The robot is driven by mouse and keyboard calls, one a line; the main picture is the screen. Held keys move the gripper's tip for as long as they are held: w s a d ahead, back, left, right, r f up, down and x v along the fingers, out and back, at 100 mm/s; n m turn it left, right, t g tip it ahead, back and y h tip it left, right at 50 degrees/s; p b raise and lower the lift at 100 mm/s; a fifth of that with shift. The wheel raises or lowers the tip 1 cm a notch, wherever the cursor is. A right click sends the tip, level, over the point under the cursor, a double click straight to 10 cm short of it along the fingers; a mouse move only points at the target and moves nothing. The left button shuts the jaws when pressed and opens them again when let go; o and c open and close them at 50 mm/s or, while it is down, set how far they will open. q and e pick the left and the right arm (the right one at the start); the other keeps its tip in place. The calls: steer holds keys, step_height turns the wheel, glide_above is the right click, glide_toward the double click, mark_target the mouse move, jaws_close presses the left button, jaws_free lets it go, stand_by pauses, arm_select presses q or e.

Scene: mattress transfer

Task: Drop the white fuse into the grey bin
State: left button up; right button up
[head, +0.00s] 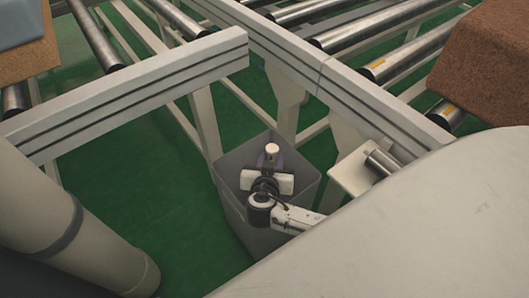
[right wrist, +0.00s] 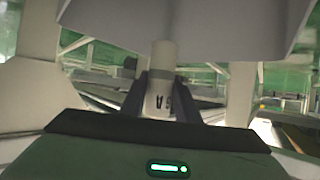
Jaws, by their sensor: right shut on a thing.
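The white fuse (head: 272,150) is a small pale cylinder between the fingers of my right gripper (head: 270,160). In the right wrist view the fuse (right wrist: 162,72) stands out past the dark fingertips (right wrist: 161,97), with dark lettering on its side. My right gripper is shut on it. In the head view the gripper and fuse appear over the open mouth of the grey bin (head: 239,210), inside its rim outline; I cannot tell how high above the bottom. The bin stands on the green floor. My left gripper is not in view.
Pale conveyor frame rails (head: 130,95) run behind the bin, with metal rollers (head: 395,55) beyond. A small pale bracket plate (head: 348,178) with a metal cylinder (head: 383,163) sits right of the bin. A brown block (head: 485,65) is at upper right. Green floor (head: 165,185) is clear left of the bin.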

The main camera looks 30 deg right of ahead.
steer(key=o, duration=1.2)
steer(key=shift+s, duration=0.1)
steer(key=shift+s+a+r, duration=0.15)
steer(key=shift+s+a, duration=0.05)
steer(key=shift+a, duration=0.05)
arm_select(q)
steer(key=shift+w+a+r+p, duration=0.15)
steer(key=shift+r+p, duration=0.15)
steer(key=shift+p, duration=0.55)
arm_select(e)
steer(key=v, duration=0.9)
steer(key=shift+s+r, duration=0.15)
steer(key=shift+s, duration=0.05)
steer(key=shift+a, duration=0.1)
